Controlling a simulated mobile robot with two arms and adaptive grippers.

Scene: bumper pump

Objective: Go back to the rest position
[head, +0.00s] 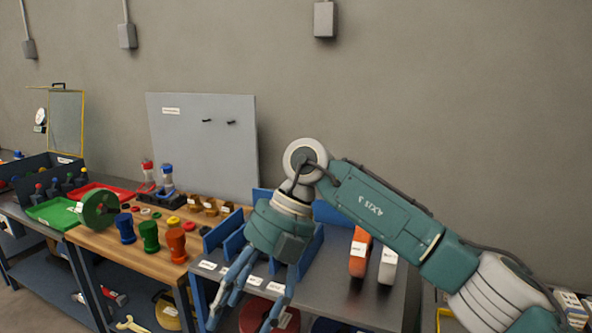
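My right arm reaches in from the right side of the head view. Its gripper (241,318) points down in front of the dark workbench (335,300). The blue fingers are spread apart, and no object shows between them. My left gripper is not in view.
Blue dividers (222,234) stand behind my gripper.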

